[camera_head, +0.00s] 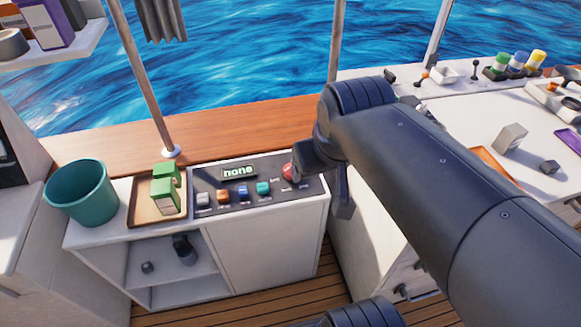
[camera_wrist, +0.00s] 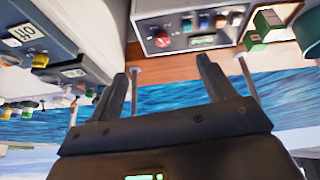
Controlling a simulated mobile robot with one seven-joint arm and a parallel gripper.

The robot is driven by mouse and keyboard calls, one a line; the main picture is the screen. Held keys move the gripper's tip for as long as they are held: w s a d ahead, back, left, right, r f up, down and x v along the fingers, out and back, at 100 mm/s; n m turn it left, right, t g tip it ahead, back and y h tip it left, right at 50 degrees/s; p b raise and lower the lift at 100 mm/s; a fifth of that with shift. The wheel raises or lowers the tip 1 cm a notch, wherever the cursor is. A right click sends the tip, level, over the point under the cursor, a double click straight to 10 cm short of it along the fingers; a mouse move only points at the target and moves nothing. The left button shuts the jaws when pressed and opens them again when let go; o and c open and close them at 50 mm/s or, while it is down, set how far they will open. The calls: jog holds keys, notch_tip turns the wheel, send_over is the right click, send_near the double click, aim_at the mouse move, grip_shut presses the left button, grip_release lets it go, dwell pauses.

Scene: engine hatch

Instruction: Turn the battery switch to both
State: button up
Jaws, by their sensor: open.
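The switch panel (camera_head: 238,188) is dark and set in a white cabinet top. Its display (camera_head: 239,171) reads "none". In the wrist view the red knob (camera_wrist: 163,41) shows a white pointer mark and lies beyond the space between my fingers. Several coloured buttons, one of them blue (camera_head: 243,192), line the panel's front. My gripper (camera_head: 320,188) is open and empty beside the panel's right end, apart from the knob in the wrist view.
A brown tray (camera_head: 136,213) with green boxes (camera_head: 165,190) and a teal bin (camera_head: 80,192) stand left of the panel. A pole (camera_head: 146,85) rises behind them. The right counter (camera_head: 470,125) holds a grey block (camera_head: 511,138) and several coloured-topped containers. "OFF" labels (camera_wrist: 27,33) show in the wrist view.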

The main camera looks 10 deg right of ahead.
jog(key=w+a+f+n+g+h, duration=0.1)
jog(key=w+f+n+g, duration=0.2)
jog(key=w, duration=0.5)
jog(key=w+f+n+h, duration=0.1)
jog(key=w+f+n, duration=0.35)
jog(key=w, duration=0.45)
jog(key=w+a+f+n+g+h, duration=0.1)
jog(key=w+f+n+g, duration=0.15)
jog(key=w+f, duration=0.4)
jog(key=w+f+n+h, duration=0.1)
jog(key=w+f+n, duration=0.3)
jog(key=w+f, duration=0.5)
jog(key=shift+g, duration=0.35)
jog(key=x, duration=0.3)
jog(key=s+x, duration=0.1)
jog(key=x, duration=0.6)
jog(key=shift+s+a+f, duration=0.2)
jog(key=shift+s+f, duration=0.05)
jog(key=shift+c, duration=0.2)
jog(key=c, duration=0.9)
